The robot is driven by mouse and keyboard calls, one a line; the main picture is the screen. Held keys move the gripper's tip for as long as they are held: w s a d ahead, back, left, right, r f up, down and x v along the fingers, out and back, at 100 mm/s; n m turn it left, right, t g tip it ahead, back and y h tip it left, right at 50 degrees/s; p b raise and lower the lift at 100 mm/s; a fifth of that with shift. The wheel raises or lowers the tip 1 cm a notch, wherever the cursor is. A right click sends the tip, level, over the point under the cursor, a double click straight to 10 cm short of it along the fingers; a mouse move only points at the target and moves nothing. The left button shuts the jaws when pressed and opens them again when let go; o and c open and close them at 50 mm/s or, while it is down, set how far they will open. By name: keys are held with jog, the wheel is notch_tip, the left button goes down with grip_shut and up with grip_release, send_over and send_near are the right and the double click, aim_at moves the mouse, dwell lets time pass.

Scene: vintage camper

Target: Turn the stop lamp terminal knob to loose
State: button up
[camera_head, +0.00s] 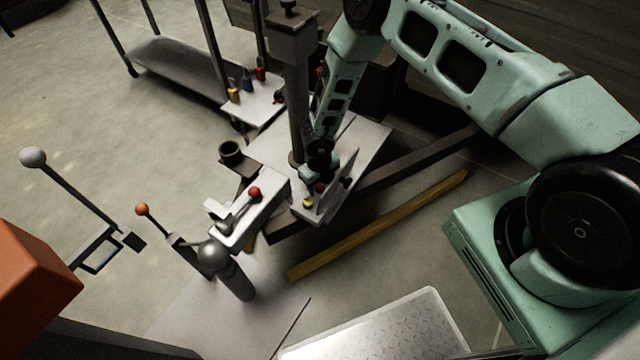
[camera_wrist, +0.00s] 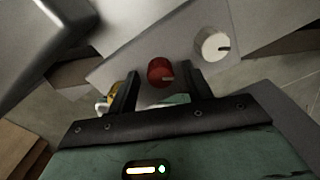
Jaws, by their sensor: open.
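A small panel box (camera_head: 318,212) on the hitch frame carries a row of knobs. In the wrist view the row shows a red knob (camera_wrist: 160,72), a white knob (camera_wrist: 212,44) with a dark pointer mark, and a yellow knob (camera_wrist: 117,92) partly hidden by the left finger. No label is readable, so I cannot tell by text which is the stop lamp knob. My gripper (camera_wrist: 164,80) is open, with the red knob appearing between its fingertips; contact cannot be judged. In the head view my gripper (camera_head: 320,165) hangs just above the red knob (camera_head: 319,188) and yellow knob (camera_head: 307,203).
A dark post (camera_head: 296,100) stands close left of my gripper. A red-balled lever (camera_head: 254,193) sits on the coupler at lower left. A shelf with small coloured items (camera_head: 255,103) is behind. A yellow bar (camera_head: 375,228) lies on the floor to the right.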

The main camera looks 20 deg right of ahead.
jog(key=shift+f, duration=0.1)
jog(key=c, duration=1)
jog(key=shift+n, duration=0.3)
jog(key=n, duration=0.4)
jog(key=shift+p, duration=0.3)
jog(key=shift+n, duration=2.1)
jog(key=shift+d, duration=0.1)
